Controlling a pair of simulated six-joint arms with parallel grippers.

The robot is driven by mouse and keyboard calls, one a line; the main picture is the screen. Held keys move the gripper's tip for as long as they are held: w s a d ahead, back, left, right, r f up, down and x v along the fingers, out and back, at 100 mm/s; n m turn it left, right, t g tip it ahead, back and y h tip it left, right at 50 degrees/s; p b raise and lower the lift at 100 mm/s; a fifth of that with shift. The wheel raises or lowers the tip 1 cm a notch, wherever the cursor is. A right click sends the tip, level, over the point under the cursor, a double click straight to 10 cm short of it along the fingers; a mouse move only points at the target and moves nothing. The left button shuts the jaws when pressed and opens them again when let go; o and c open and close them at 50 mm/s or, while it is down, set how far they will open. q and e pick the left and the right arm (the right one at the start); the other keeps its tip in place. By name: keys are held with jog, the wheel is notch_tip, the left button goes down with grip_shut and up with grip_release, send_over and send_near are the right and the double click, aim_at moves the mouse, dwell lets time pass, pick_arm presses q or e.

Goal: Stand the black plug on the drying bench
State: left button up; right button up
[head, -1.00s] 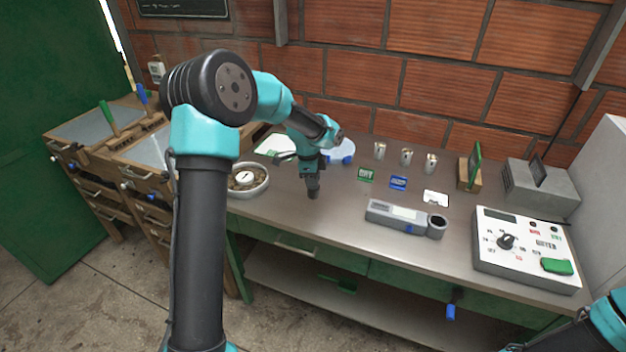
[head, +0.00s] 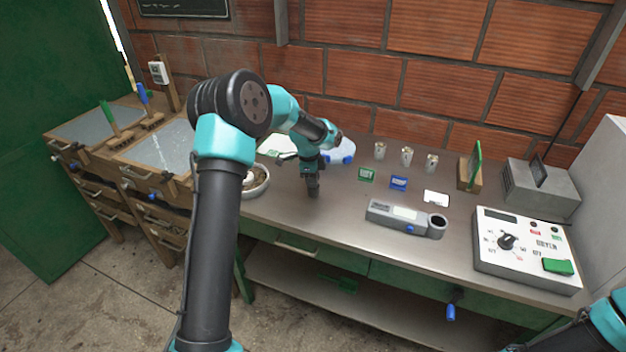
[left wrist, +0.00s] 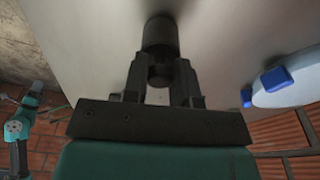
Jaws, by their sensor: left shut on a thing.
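My left gripper (head: 311,177) points down over the steel-topped bench (head: 340,228), left of the grey meter. It is shut on the black plug (head: 313,190), a short dark cylinder. In the left wrist view the plug (left wrist: 160,38) sticks out past the two fingers of the left gripper (left wrist: 160,76), in line with them, with the pale bench top beyond. The plug looks upright and close to the bench top. I cannot tell whether it touches. Only part of my right arm shows at the lower right corner in the head view; its gripper is out of sight.
A round dish (head: 257,181) stands just left of the gripper, partly behind my arm. A grey meter (head: 405,218), a white control box (head: 525,250) and several metal cups (head: 406,157) stand on the bench to the right. Bare steel lies between gripper and meter.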

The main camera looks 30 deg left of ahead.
pick_arm(q)
jog(key=shift+f, duration=0.25)
jog(key=o, duration=0.9)
jog(key=shift+r, duration=0.1)
notch_tip(320, 180, up, 12)
jog(key=a, duration=0.1)
jog(key=shift+s+a, duration=0.2)
jog(key=shift+s, duration=0.05)
dwell(0.5)
